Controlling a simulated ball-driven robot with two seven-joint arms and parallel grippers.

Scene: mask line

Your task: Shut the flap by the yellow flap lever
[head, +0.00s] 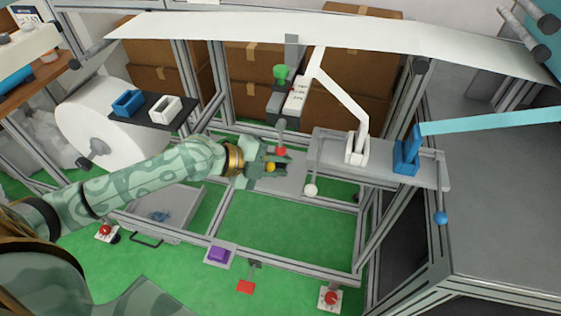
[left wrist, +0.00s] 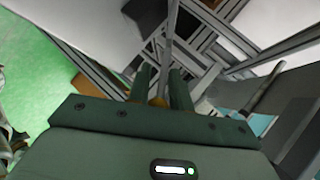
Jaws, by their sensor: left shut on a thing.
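The yellow flap lever's round yellow knob (head: 271,167) is between the fingers of my left gripper (head: 275,164), near the middle of the head view. In the left wrist view, the yellow knob (left wrist: 159,102) sits between the two dark green fingers of my left gripper (left wrist: 161,92), which are shut on it. A thin grey rod rises beyond it there. The fingers cover part of the lever. Which plate is the flap, and how far it is open, I cannot tell. My right gripper is not in view.
A red knob (head: 282,151) is close beside my left fingers. A white ball (head: 310,190) and a blue ball (head: 440,218) hang on rods to the right. Grey frame bars surround the green floor.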

